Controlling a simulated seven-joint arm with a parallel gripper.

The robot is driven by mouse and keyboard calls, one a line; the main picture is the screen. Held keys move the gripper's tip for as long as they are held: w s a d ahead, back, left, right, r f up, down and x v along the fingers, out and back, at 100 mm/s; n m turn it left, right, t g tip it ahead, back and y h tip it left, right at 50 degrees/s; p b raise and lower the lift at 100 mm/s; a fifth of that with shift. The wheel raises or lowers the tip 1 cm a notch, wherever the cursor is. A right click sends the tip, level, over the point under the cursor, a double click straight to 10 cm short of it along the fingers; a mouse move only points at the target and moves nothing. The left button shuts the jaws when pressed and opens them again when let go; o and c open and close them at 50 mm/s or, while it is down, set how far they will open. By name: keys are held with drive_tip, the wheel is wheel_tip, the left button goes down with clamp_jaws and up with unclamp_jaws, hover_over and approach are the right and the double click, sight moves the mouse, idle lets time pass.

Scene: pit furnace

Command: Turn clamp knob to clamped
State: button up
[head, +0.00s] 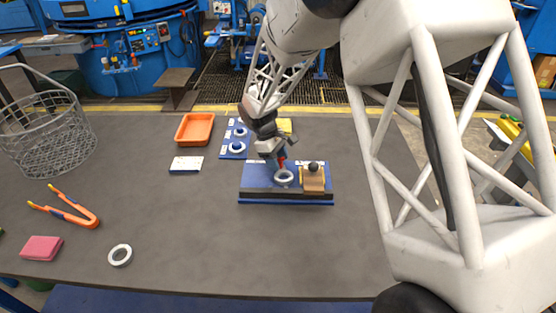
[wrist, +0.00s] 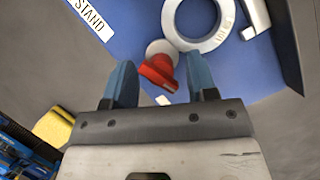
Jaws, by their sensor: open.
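The red clamp knob (wrist: 158,72) sits on a pale round base on the blue stand in the wrist view. It also shows as a small red spot (head: 282,160) in the head view, partly hidden by my gripper. My gripper (wrist: 160,66) is open, with one blue finger on each side of the knob. Whether the fingers touch it I cannot tell. A tan block with a black ball (head: 313,180) stands right of the ring.
A second blue board (head: 232,150) with rings lies behind the stand. An orange tray (head: 195,128), a white card (head: 187,164), a wire basket (head: 45,140), orange tongs (head: 75,213), a pink block (head: 42,248) and a loose ring (head: 112,258) lie leftward. The table's front middle is clear.

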drive_tip(key=shift+f, duration=0.1)
drive_tip(key=shift+c, duration=0.4)
drive_tip(key=c, duration=0.8)
drive_tip(key=shift+m, duration=0.5)
drive_tip(key=m+g, duration=0.1)
drive_tip(key=m, duration=0.1)
drive_tip(key=m+y, duration=0.1)
drive_tip(key=m, duration=0.2)
drive_tip(key=shift+w+d+g+y, duration=0.1)
drive_tip(key=shift+d+g+y, duration=0.05)
drive_tip(key=shift+g+y, duration=0.2)
drive_tip(key=shift+o, duration=0.6)
drive_tip(key=shift+m+g+y, duration=0.25)
drive_tip(key=shift+m+y, duration=0.3)
drive_tip(key=shift+m, duration=1.25)
drive_tip(key=o, duration=0.8)
drive_tip(key=shift+c, duration=0.2)
